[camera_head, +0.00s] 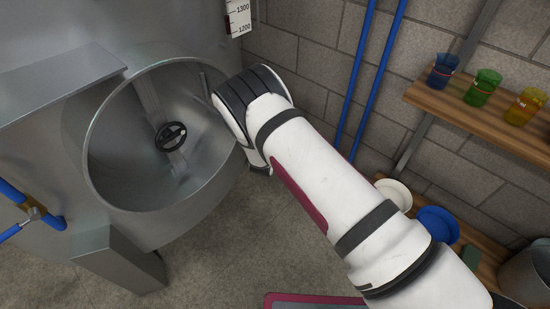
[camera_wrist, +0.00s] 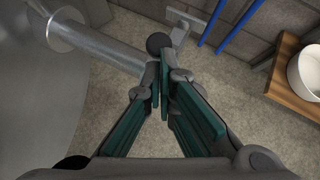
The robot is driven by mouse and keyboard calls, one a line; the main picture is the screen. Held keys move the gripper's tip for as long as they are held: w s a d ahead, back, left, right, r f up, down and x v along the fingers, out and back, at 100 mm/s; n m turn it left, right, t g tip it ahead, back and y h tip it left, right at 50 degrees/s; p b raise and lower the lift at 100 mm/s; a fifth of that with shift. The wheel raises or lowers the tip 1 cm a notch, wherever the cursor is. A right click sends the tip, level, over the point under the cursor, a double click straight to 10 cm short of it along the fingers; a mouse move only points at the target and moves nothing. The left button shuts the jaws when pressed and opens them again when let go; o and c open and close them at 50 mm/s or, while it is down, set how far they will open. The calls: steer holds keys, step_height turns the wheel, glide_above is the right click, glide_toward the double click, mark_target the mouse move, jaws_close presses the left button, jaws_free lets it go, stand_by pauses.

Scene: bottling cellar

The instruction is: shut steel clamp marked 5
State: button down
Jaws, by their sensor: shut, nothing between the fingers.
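No number 5 is readable in either view, so I cannot tell for sure which part is the clamp. In the wrist view a dark round knob (camera_wrist: 158,43) shows just beyond my fingertips, with a pale metal bracket-like piece (camera_wrist: 184,26) beside it at the upper right. Either may belong to a clamp. My gripper (camera_wrist: 161,85) is shut and empty, its green-padded fingers together, pointing at the knob. I cannot tell whether the tips touch it. In the head view my arm hides the gripper and whatever is in front of it.
A steel tank with a round open manway (camera_head: 92,150) and dark handwheel (camera_head: 171,136) stands at left. A metal pipe (camera_wrist: 110,48) runs from a flange on the tank towards the knob. Blue pipes (camera_head: 372,80), a shelf with beakers (camera_head: 470,105) and a white bowl (camera_wrist: 305,70) are right.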

steer(key=shift+w+d, duration=0.3)
steer(key=shift+w, duration=0.1)
stand_by(0.3)
